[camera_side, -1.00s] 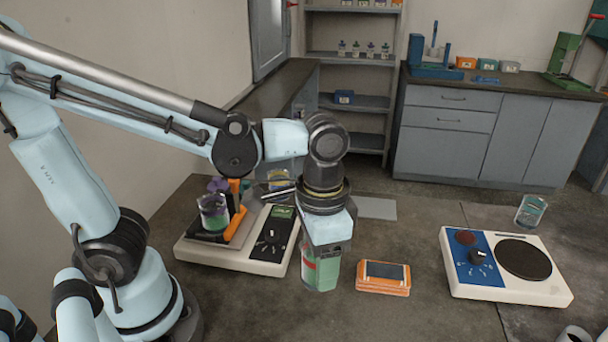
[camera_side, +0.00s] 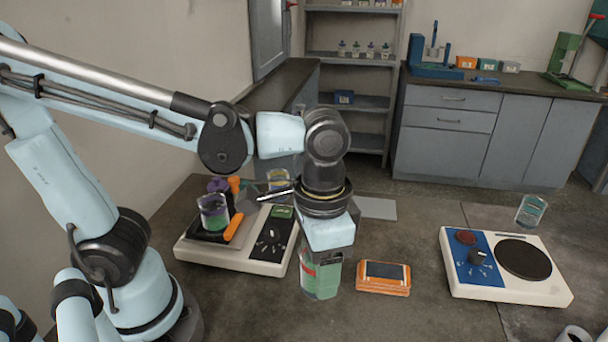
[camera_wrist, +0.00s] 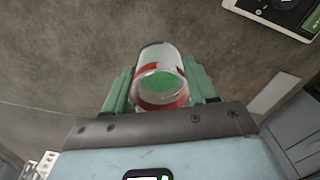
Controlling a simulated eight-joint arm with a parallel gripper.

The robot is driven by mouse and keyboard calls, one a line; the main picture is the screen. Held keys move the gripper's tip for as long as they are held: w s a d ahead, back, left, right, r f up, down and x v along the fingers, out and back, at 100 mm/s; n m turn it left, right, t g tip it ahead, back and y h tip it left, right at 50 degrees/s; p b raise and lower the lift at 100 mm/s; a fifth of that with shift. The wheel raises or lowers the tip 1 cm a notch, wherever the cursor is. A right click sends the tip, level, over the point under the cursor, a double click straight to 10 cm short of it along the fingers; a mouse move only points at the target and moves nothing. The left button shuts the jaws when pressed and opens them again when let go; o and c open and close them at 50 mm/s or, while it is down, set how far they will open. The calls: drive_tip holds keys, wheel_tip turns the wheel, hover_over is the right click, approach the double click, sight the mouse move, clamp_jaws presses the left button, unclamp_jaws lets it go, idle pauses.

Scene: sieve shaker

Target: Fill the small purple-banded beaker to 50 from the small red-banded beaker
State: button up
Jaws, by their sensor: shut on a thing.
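The red-banded beaker (camera_side: 321,280) holds green material and is near the front of the bench, by the shaker. My gripper (camera_side: 326,250) is around its upper part and shut on it. In the wrist view the gripper's green fingers (camera_wrist: 162,95) press on both sides of the red-banded beaker (camera_wrist: 158,78), and green contents show inside. In the side view it looks upright; whether its base touches the bench is unclear. The purple-banded beaker (camera_side: 213,213) stands on the shaker's platform at left, with some green material in its lower part.
The white shaker (camera_side: 232,258) with a dark control panel is left of the held beaker. An orange device (camera_side: 383,279) lies close to its right. A blue-and-white hotplate (camera_side: 508,268) stands farther right with a beaker (camera_side: 531,210) behind it. A yellow-banded beaker (camera_side: 279,180) stands behind the shaker.

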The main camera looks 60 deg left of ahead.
idle(0.3)
wheel_tip(320, 180, up, 11)
drive_tip(key=w+a+n, duration=0.2)
drive_tip(key=a+n, duration=0.7)
drive_tip(key=a, duration=1.2)
drive_tip(key=s+a+n, duration=0.9)
drive_tip(key=s+a, duration=0.2)
drive_tip(key=a, duration=0.4)
wheel_tip(320, 180, down, 13)
drive_tip(key=shift+s+f, duration=0.15)
